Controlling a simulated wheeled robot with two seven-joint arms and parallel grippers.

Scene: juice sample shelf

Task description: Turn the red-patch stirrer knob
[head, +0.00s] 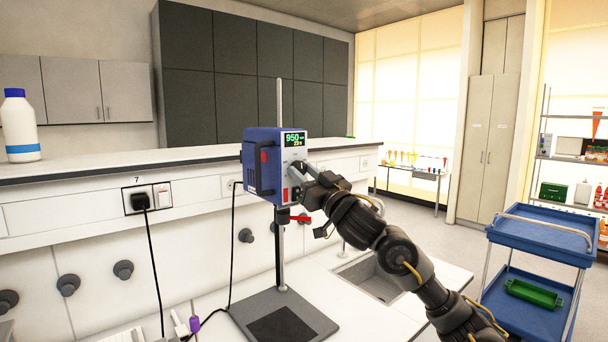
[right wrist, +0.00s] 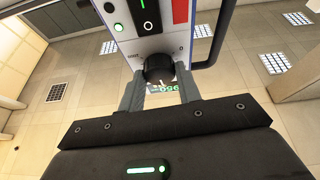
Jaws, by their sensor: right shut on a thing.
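The blue stirrer (head: 262,165) is mounted on a metal stand on the bench, and its display (head: 294,139) reads 950. A red patch (head: 285,195) shows low on its front face; the red patch also shows at the top of the right wrist view (right wrist: 181,11). My right gripper (head: 304,168) reaches the front panel from the right. In the right wrist view its fingers (right wrist: 160,88) are shut on the black knob (right wrist: 159,67), one on each side. My left gripper is out of view.
The stand's base plate (head: 250,306) rests on the white bench beside a sink (head: 372,278). A black cable (head: 233,240) hangs left of the stand. A white bottle (head: 20,128) stands on the raised ledge. A blue cart (head: 540,232) is at the right.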

